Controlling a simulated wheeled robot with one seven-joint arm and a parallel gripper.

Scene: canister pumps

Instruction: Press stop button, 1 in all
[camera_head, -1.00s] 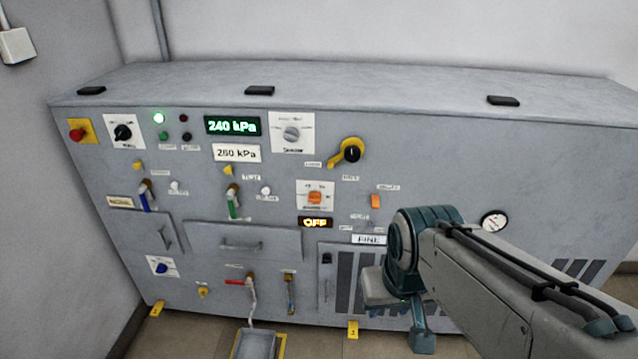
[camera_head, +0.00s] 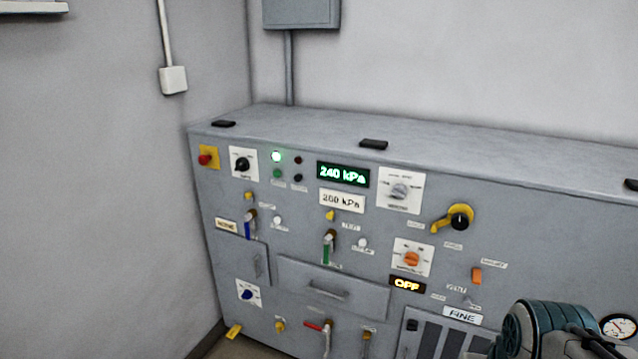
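The grey machine (camera_head: 340,240) carries a panel of controls at its upper left. A small green button (camera_head: 277,174) and a small dark button (camera_head: 298,178) sit side by side, with labels below too small to read. A lit green lamp (camera_head: 276,156) and an unlit dark red lamp (camera_head: 298,160) sit above them. A red mushroom button (camera_head: 207,159) on a yellow plate is at the far left of the panel. I cannot tell from the labels which is the stop button. Part of my arm shows at the lower right, well away from these buttons; my gripper is out of view.
A green display (camera_head: 343,174) reads 240 kPa, above a plate (camera_head: 341,200) reading 260 kPa. A wall (camera_head: 110,200) rises close to the machine's left end.

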